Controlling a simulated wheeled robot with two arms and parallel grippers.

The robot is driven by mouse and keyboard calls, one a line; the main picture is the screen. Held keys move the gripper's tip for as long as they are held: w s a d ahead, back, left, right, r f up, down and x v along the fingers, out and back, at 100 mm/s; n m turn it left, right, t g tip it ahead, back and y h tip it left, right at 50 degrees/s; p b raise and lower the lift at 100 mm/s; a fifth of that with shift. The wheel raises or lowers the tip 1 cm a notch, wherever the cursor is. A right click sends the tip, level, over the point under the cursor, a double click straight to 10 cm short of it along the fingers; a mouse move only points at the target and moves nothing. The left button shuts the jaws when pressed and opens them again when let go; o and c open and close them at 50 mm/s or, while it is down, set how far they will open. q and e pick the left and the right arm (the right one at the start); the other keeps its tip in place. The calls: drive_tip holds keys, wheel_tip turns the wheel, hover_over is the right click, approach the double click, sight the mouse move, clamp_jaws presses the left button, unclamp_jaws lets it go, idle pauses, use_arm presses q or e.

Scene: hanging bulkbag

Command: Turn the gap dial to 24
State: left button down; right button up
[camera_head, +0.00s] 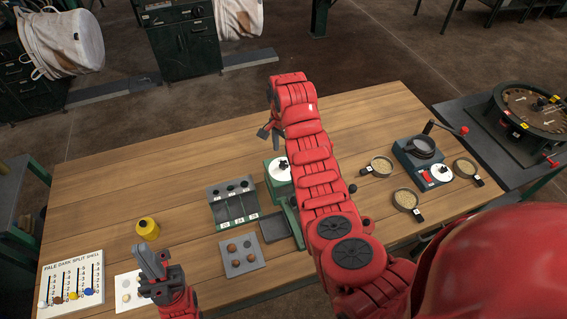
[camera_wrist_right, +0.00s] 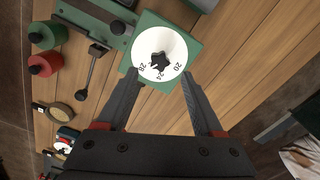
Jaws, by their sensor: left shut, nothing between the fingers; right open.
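The gap dial (camera_wrist_right: 151,37) is a white disc with a black star-shaped knob (camera_wrist_right: 160,60), on a green machine (camera_wrist_right: 197,47). Numbers 28, 24 and 20 show along its lower rim in the right wrist view; I cannot tell which one is set. In the head view the dial (camera_head: 282,169) is partly beside my right arm. My right gripper (camera_wrist_right: 158,77) is open, its fingers apart either side of the dial's lower edge in that view; contact cannot be told. My left gripper (camera_head: 150,262) is shut and empty over the table's front left.
A yellow pot (camera_head: 147,228) and slider board (camera_head: 70,284) stand further left. Several small pans (camera_head: 382,166) and a cranked device (camera_head: 421,152) are at right.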

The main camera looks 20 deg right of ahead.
sight(284, 163)
drive_tip(key=shift+f+p, duration=0.55)
drive_tip(key=shift+f, duration=2.1)
clamp_jaws()
